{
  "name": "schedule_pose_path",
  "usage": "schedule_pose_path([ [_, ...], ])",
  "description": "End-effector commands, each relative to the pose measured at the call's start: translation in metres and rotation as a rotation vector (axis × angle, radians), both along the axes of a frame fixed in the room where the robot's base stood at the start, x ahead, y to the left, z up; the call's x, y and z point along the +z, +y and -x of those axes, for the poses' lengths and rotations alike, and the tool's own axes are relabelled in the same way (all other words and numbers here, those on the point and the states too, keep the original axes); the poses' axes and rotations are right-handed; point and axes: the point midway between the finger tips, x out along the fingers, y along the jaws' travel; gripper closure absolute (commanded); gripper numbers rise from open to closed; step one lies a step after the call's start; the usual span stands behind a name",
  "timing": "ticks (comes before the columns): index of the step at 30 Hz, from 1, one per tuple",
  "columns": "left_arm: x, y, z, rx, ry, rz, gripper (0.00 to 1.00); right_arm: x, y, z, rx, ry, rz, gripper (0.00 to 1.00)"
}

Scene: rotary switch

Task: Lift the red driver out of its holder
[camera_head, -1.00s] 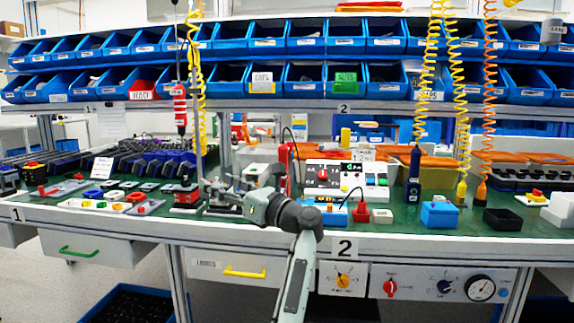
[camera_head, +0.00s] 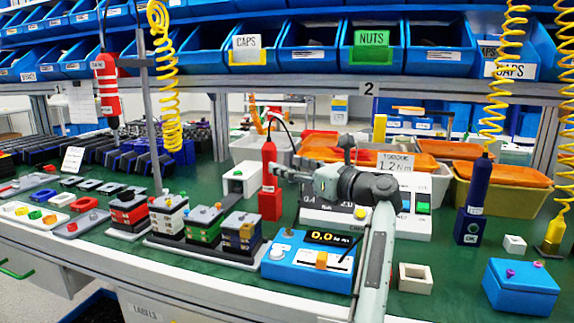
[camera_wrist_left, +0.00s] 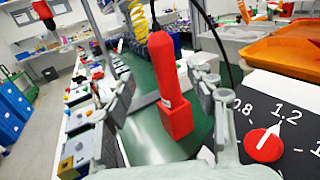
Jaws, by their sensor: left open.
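The red driver (camera_head: 269,165) stands upright in a red square holder (camera_head: 270,205) on the green bench top, with a dark cord from its top. My left gripper (camera_head: 285,173) comes in from the right at the height of the driver's body. In the left wrist view the red driver (camera_wrist_left: 160,62) shows between the two spread fingers of my left gripper (camera_wrist_left: 163,76), with the holder (camera_wrist_left: 176,118) below it. The fingers are open, and I cannot tell whether either touches the driver. My right gripper is not in view.
A torque panel (camera_head: 312,214) with a red dial (camera_wrist_left: 264,144) stands close by the gripper. A white box (camera_head: 240,180) is just left of the driver. A blue meter (camera_head: 290,268) sits in front. A blue driver (camera_head: 474,195) stands to the right. Another red tool (camera_head: 107,85) hangs at left.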

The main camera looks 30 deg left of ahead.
Motion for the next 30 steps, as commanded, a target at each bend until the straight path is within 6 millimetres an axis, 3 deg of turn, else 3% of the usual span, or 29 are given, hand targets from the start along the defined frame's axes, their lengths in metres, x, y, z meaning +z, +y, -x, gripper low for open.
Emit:
schedule_pose_path([
  [10, 0.002, 0.029, -0.008, 0.001, -0.001, -0.002, 0.44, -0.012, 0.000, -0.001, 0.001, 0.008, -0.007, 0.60],
  [19, 0.002, 0.069, -0.022, 0.002, 0.000, -0.002, 0.44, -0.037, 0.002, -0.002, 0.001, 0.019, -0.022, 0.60],
  [29, 0.000, 0.075, -0.024, 0.000, 0.000, 0.000, 0.44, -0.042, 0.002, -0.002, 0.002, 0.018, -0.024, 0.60],
  [30, 0.000, 0.075, -0.024, 0.000, 0.000, 0.000, 0.49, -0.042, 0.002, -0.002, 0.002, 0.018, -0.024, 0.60],
])
